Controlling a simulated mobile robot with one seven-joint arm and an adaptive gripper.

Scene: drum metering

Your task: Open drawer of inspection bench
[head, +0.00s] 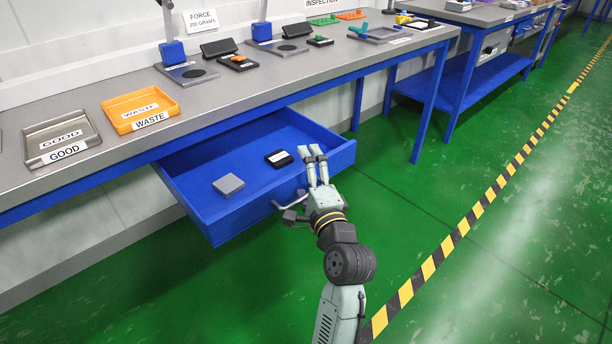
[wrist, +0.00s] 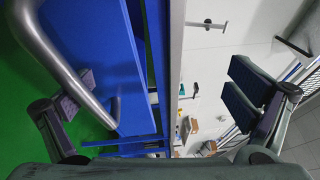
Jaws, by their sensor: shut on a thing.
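The inspection bench (head: 228,98) has a blue drawer (head: 213,217) that stands pulled out, its inside visible. A grey square block (head: 228,184) and a small black piece (head: 279,159) lie in it. A grey bar handle (head: 277,205) is on the drawer front; it shows large at the left in the wrist view (wrist: 66,58). One finger is beside the bar; the other is up by the drawer's top edge. The exact contact is partly hidden.
On the bench top are a grey GOOD tray (head: 92,139), an orange WASTE tray (head: 165,116) and several instruments. A second blue bench (head: 480,75) stands at the back right. Green floor is clear up to a yellow-black stripe (head: 465,225).

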